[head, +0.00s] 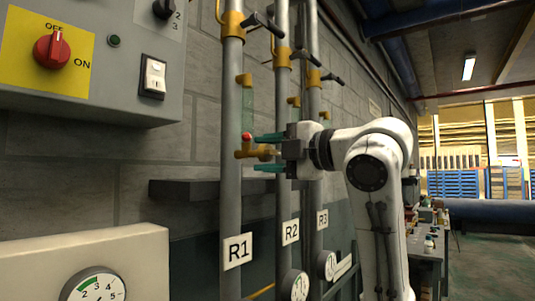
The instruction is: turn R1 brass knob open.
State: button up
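The R1 pipe (231,190) is the nearest grey vertical pipe, with a white R1 label (238,250) low on it. A brass knob (261,152) sits on the brass fitting beside this pipe, under a clear sight tube (247,105) with a red ball (247,136) at its bottom. My gripper (257,153) reaches in from the right with two teal fingers spread apart, one above and one below the knob. Gaps show between fingers and knob; contact is not visible. The depth alignment is hard to tell.
Pipes R2 (283,190) and R3 (315,200) stand just behind, with black-handled valves (262,30) above. A grey control box (100,90) with a red switch is upper left. A gauge (95,287) is lower left. A dark ledge (185,190) runs behind the pipes.

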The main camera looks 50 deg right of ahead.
jog(key=shift+o, duration=1.3)
jog(key=s+b, duration=0.2)
jog(key=s, duration=0.8)
jog(key=shift+s+d, duration=0.15)
jog(key=shift+s, duration=0.25)
